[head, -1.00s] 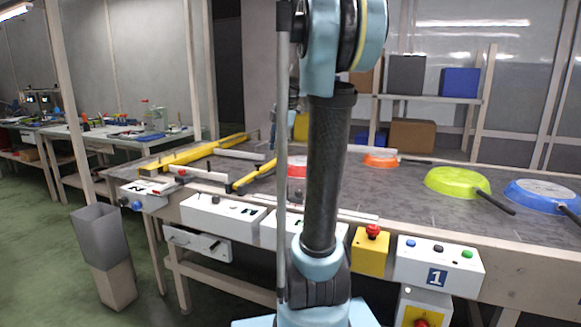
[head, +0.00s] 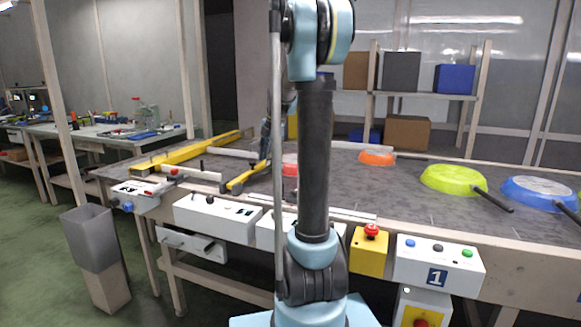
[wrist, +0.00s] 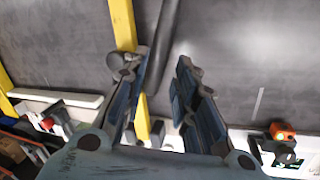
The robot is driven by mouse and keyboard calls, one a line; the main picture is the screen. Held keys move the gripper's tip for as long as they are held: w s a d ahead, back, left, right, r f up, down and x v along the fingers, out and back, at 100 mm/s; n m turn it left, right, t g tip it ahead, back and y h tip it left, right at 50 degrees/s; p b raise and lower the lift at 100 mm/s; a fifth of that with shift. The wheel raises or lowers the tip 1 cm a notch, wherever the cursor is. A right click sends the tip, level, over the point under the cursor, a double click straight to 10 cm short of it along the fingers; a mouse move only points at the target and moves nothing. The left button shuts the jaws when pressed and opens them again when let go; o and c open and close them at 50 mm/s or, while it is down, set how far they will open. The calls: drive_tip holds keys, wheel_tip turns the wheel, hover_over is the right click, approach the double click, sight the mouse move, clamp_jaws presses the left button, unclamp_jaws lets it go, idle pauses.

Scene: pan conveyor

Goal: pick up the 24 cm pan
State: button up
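Several upturned pans lie on the grey conveyor (head: 410,205) in the head view. A yellow-green pan (head: 453,180) and a larger-looking blue pan (head: 540,193) are at the right, with dark handles. An orange pan (head: 377,158) lies further back, and a red pan (head: 290,166) is mostly hidden behind my arm. No size marks are readable. My gripper (head: 266,140) is at the left, partly hidden by my arm. In the wrist view my gripper (wrist: 162,62) is open over the belt. A dark rod (wrist: 166,35) runs between its fingers; whether it is a pan handle I cannot tell.
Yellow guide bars (head: 190,152) cross the conveyor's left part. Control boxes and a yellow emergency-stop box (head: 370,250) line its front edge. A shelf with boxes (head: 400,75) stands behind.

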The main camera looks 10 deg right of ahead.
sight(265, 171)
drive_tip(key=shift+w+x, duration=0.2)
drive_tip(key=shift+x, duration=3.55)
drive_tip(key=shift+d, duration=0.15)
clamp_jaws()
